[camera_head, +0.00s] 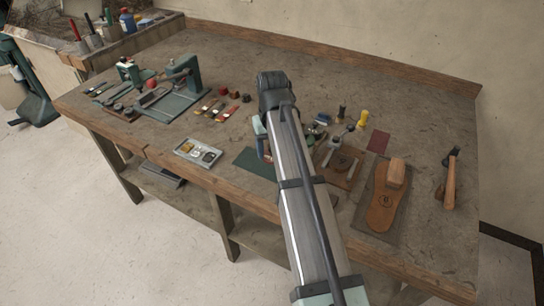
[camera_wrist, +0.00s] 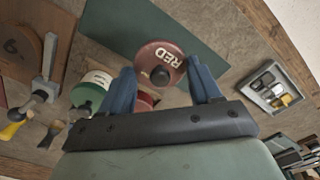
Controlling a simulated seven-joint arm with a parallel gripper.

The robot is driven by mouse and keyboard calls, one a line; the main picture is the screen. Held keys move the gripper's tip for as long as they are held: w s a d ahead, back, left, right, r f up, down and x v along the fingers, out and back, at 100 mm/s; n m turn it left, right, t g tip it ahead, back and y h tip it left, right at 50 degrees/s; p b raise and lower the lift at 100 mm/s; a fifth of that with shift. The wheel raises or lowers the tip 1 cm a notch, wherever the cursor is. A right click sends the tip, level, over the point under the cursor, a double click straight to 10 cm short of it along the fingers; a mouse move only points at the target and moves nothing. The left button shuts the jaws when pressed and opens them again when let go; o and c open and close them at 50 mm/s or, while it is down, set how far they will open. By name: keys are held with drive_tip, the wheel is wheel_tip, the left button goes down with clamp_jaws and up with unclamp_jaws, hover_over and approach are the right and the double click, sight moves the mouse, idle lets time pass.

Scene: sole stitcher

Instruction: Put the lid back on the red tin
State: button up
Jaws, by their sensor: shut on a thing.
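In the wrist view, a round dark-red lid (camera_wrist: 150,53) marked "RED", with a black knob, sits between the blue fingers of my gripper (camera_wrist: 161,68). The fingers are shut on the lid from either side. A red round thing (camera_wrist: 147,98), seemingly the red tin, shows partly below the lid between the fingers; the lid and the left finger hide much of it. I cannot tell whether lid and tin touch. In the head view my arm covers the fingers and most of this spot.
A green mat (camera_wrist: 135,30) lies beside the lid. A green tin (camera_wrist: 90,88) with a pale label stands close to the left finger. A small metal tray (camera_head: 198,152) lies left of the mat. Leather pieces, a sole (camera_head: 383,206) and a hammer (camera_head: 449,180) lie to the right.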

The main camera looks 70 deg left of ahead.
wheel_tip(320, 180, up, 4)
drive_tip(key=shift+a+f, duration=0.1)
drive_tip(key=shift+f, duration=0.15)
drive_tip(key=shift+w+a+r, duration=0.1)
drive_tip(key=shift+a+r, duration=0.05)
drive_tip(key=shift+r, duration=0.15)
drive_tip(key=shift+w+a+r, duration=0.15)
drive_tip(key=shift+w+a, duration=0.15)
drive_tip(key=shift+a, duration=0.2)
drive_tip(key=shift+w+a+r, duration=0.1)
drive_tip(key=shift+w+a, duration=0.15)
drive_tip(key=shift+a, duration=0.25)
clamp_jaws()
drive_tip(key=w+a, duration=0.5)
drive_tip(key=a, duration=0.2)
drive_tip(key=shift+a+f, duration=0.2)
drive_tip(key=shift+f, duration=3.1)
drive_tip(key=shift+w, duration=0.1)
drive_tip(key=shift+w+r, duration=0.15)
drive_tip(key=shift+r, duration=0.05)
